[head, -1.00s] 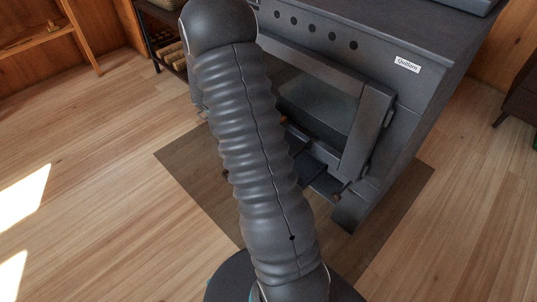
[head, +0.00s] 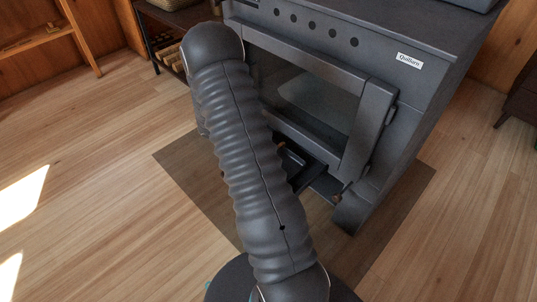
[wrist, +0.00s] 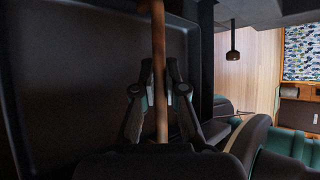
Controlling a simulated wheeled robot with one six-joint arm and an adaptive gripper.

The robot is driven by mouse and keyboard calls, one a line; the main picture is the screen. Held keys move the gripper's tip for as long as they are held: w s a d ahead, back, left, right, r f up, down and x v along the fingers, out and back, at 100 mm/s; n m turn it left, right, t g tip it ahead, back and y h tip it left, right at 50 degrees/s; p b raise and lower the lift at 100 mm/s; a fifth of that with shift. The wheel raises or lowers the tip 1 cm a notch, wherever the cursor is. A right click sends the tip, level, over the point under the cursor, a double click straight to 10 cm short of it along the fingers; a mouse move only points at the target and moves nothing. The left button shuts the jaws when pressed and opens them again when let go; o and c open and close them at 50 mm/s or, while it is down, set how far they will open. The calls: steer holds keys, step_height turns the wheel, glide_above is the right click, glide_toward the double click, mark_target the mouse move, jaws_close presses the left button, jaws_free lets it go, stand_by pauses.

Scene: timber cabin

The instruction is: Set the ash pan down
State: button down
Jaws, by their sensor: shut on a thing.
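The ash pan (wrist: 60,85) is a dark, shallow tray with a rim, filling the left of the wrist view. A brown bar-shaped handle (wrist: 159,45) crosses upright in that picture. My gripper (wrist: 161,72) is shut on this handle, a finger on each side. In the head view my arm hides the gripper and most of the pan. A dark tray edge (head: 290,160), seemingly the pan, shows beside my arm, low in front of the stove. I cannot tell whether the pan touches anything below it.
The grey stove (head: 410,95) stands ahead, its glass-fronted door (head: 315,100) above the low opening. A brown floor mat (head: 200,180) lies under and before it. A rack with logs (head: 168,52) stands at the back left. The plank floor (head: 90,150) at left is clear.

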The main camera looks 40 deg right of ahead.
steer(key=shift+f, duration=0.1)
steer(key=c, duration=1.2)
jaws_free()
